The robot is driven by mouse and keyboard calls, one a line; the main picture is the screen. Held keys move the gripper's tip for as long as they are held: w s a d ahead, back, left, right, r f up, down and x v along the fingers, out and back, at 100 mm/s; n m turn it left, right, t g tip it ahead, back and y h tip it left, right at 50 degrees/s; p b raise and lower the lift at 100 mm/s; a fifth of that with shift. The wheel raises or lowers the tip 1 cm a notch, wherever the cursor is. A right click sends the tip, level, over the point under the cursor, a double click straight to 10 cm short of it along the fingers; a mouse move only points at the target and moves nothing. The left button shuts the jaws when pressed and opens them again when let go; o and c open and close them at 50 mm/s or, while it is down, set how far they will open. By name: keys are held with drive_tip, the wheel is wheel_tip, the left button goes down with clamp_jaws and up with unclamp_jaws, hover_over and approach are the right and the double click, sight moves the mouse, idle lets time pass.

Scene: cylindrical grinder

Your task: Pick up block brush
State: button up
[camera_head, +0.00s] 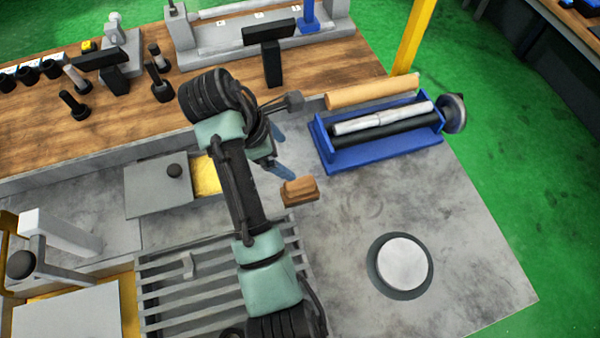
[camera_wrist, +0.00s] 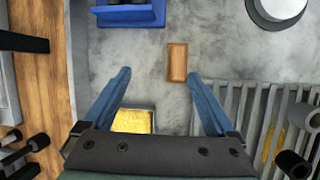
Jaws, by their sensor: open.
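The block brush is a small brown wooden block (camera_head: 299,191) on the grey metal surface, right of my arm in the head view. In the wrist view the block brush (camera_wrist: 177,62) lies just beyond the fingertips, nearer the right finger. My gripper (camera_wrist: 160,76) has its two blue fingers wide apart with nothing between them. In the head view my gripper (camera_head: 281,160) is partly hidden by my arm, above and left of the brush. The brush looks clear of the fingers.
A blue roller stand (camera_head: 380,155) with a silver bar stands behind the brush. A slatted grate (camera_head: 190,290) lies left of it. A round disc (camera_head: 404,263) sits at right. Black tools stand on the wooden bench (camera_head: 130,110). The grey surface around the brush is free.

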sight(301, 180)
drive_tip(key=shift+s+d+f+n+g, duration=0.2)
drive_tip(key=shift+s+f+g, duration=0.05)
drive_tip(key=shift+s+f, duration=0.2)
drive_tip(key=shift+s+d+f+n+g, duration=0.2)
drive_tip(key=shift+s+f+g, duration=0.05)
drive_tip(key=shift+s+f, duration=0.2)
drive_tip(key=x, duration=0.5)
drive_tip(key=shift+s+d+f+p, duration=0.1)
drive_tip(key=shift+d+f+p, duration=0.05)
drive_tip(key=shift+f+p, duration=0.2)
drive_tip(key=shift+s+p+x, duration=0.2)
drive_tip(key=shift+p+x, duration=0.05)
drive_tip(key=shift+x, duration=1.25)
drive_tip(key=shift+s+p+x, duration=0.15)
drive_tip(key=shift+p+x, duration=0.1)
drive_tip(key=shift+x, duration=1.3)
drive_tip(key=shift+w+f, duration=0.1)
drive_tip(key=shift+w, duration=0.05)
clamp_jaws()
wheel_tip(301, 180, up, 10)
drive_tip(key=shift+r+b, duration=0.1)
drive_tip(key=shift+b, duration=0.2)
